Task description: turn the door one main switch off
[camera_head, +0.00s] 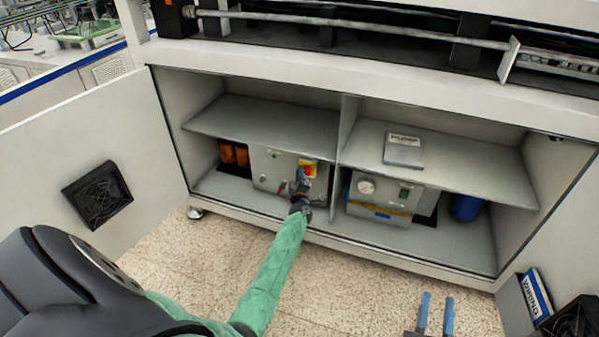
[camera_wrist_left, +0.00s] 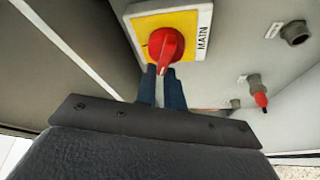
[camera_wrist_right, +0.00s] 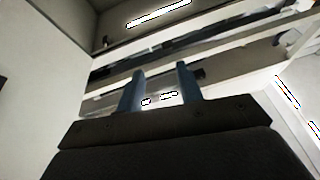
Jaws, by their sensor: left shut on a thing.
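The main switch is a red rotary knob (camera_wrist_left: 165,47) on a yellow plate (camera_wrist_left: 193,20) marked MAIN. It sits on the front of a grey box (camera_head: 262,163) in the left bay of the open cabinet. My left gripper (camera_head: 302,178) reaches into that bay. In the left wrist view its blue fingers (camera_wrist_left: 163,82) are shut on the lower end of the red knob. My right gripper (camera_head: 436,312) is at the bottom right of the head view, away from the cabinet. Its two blue fingers (camera_wrist_right: 160,92) are apart with nothing between them.
The left cabinet door (camera_head: 55,150) stands open with a black fan grille (camera_head: 97,194). A divider and shelves bound the bays. The right bay holds a grey unit (camera_head: 375,197) with a gauge and a blue cylinder (camera_head: 467,207). A red-tipped connector (camera_wrist_left: 260,99) sits beside the switch.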

